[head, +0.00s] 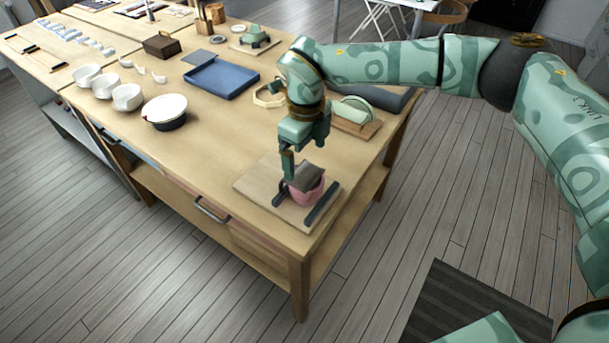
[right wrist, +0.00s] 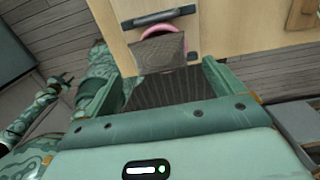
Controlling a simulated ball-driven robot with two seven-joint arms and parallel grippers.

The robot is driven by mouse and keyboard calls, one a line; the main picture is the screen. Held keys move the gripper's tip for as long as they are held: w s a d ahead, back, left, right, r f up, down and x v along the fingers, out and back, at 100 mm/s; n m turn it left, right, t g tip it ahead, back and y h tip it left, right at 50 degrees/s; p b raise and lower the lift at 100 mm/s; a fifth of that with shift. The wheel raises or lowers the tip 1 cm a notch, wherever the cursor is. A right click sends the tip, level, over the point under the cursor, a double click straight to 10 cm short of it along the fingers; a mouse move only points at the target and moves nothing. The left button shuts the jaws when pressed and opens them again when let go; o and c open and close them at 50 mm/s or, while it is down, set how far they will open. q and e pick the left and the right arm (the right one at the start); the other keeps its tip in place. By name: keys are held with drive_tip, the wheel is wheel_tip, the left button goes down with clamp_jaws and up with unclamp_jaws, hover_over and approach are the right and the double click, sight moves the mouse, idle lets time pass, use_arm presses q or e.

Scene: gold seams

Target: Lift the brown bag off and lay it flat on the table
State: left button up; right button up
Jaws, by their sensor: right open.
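The brown bag (head: 304,177) lies draped over a pink bowl (head: 307,192) on a wooden board at the near corner of the table (head: 215,180). In the right wrist view the bag (right wrist: 160,52) is a dark woven patch, with the bowl's pink rim (right wrist: 166,29) showing past it. My right gripper (head: 304,158) is open and points down close above the bag. In the right wrist view the bag shows just beyond and between its fingertips (right wrist: 166,70); contact cannot be told. My left gripper (right wrist: 64,82) shows small at the left of that view, its jaws unclear.
Dark bars (head: 321,203) flank the bowl on the board (head: 260,182). Behind stand a green rounded object (head: 362,110) on a board, a blue tray (head: 222,78) and a white bowl (head: 164,108). Bare tabletop lies left of the board. The table's edge is close on the right.

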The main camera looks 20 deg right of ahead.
sight(305, 171)
wheel_tip(305, 171, down, 5)
drive_tip(key=shift+f+b, duration=0.1)
drive_tip(key=shift+b, duration=0.55)
drive_tip(key=c, duration=1.2)
drive_tip(key=shift+r, duration=0.2)
